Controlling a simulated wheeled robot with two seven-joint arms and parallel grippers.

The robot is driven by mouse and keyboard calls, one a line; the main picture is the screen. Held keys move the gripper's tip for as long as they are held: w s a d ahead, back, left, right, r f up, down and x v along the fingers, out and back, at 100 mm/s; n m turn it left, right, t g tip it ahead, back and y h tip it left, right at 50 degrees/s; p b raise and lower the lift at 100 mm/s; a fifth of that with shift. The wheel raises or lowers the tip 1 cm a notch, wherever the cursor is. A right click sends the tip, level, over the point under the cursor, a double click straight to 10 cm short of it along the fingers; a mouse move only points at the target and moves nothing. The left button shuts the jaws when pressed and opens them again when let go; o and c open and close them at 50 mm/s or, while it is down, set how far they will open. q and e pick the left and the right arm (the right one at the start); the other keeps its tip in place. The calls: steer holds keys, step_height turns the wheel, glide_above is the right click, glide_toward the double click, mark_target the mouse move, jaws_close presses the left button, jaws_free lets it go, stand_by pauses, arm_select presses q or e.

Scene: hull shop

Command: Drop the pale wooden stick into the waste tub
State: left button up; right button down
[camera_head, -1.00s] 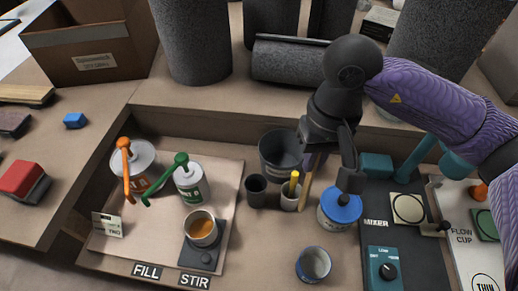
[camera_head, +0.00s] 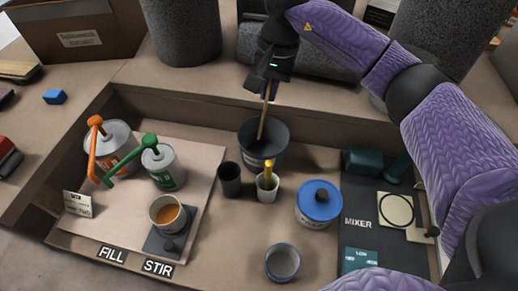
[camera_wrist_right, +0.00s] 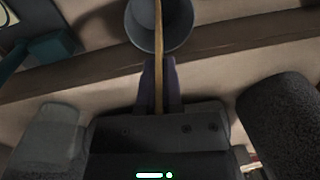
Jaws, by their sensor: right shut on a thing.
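The pale wooden stick (camera_head: 264,115) hangs from my right gripper (camera_head: 268,88), which is shut on its upper end. Its lower end reaches down inside the mouth of the dark grey waste tub (camera_head: 263,152) at the back of the recessed bench. In the right wrist view the stick (camera_wrist_right: 158,55) runs from between my fingers (camera_wrist_right: 160,85) over the opening of the tub (camera_wrist_right: 179,38). I cannot tell whether its tip touches the tub's inside. My left gripper is not in view.
A small black cup (camera_head: 230,180) and a white cup with a yellow-handled tool (camera_head: 267,188) stand in front of the tub. A blue-lidded can (camera_head: 319,204) is to the right. Grey rolls (camera_head: 179,30) stand behind. Cans with orange and green pumps (camera_head: 163,168) are left.

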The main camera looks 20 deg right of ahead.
arm_select(q)
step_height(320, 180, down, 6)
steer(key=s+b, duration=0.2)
steer(key=b, duration=0.4)
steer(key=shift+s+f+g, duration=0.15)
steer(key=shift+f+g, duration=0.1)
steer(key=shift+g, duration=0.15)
arm_select(e)
step_height(320, 180, down, 12)
steer(key=w+d+m, duration=0.2)
steer(key=shift+d, duration=0.4)
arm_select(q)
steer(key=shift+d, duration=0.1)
arm_select(e)
steer(key=c, duration=0.7)
jaws_free()
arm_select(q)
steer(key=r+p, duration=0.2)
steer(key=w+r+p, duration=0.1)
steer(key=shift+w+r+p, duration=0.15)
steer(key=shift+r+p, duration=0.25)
arm_select(e)
step_height(320, 180, up, 10)
steer(key=d, duration=0.1)
steer(key=shift+s, duration=0.2)
